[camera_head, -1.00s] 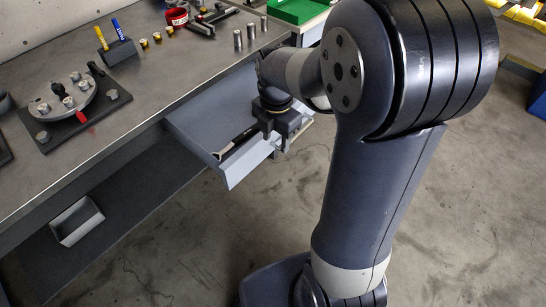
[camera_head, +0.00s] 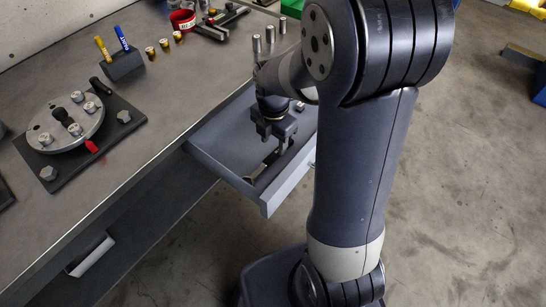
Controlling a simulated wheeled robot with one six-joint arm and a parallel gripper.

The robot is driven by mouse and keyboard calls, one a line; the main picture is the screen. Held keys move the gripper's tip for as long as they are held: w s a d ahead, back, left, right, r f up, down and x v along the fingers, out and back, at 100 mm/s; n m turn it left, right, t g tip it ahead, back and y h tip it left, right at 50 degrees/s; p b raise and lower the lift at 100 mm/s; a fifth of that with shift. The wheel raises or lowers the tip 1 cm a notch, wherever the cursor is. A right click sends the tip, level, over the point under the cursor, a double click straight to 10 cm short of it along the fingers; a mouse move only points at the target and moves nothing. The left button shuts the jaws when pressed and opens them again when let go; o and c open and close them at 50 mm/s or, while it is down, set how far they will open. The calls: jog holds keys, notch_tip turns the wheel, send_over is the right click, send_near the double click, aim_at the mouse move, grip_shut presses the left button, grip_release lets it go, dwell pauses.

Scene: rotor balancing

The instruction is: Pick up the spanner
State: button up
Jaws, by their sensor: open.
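The spanner (camera_head: 254,175) lies in the open grey drawer (camera_head: 286,189) under the bench top. It is a thin dark shape along the drawer's front wall, and its far part is hidden by my gripper. My gripper (camera_head: 277,150) points down into the drawer, over the far part of the spanner, with its jaws open. I cannot tell whether the fingers touch the spanner or stand on both sides of it.
The drawer walls stand close around my gripper.

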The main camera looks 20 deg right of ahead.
aim_at(273, 155)
notch_tip(273, 155, down, 5)
jog(key=shift+s+a+r+b, duration=0.1)
jog(key=shift+b, duration=0.3)
jog(key=shift+c, duration=0.5)
grip_shut()
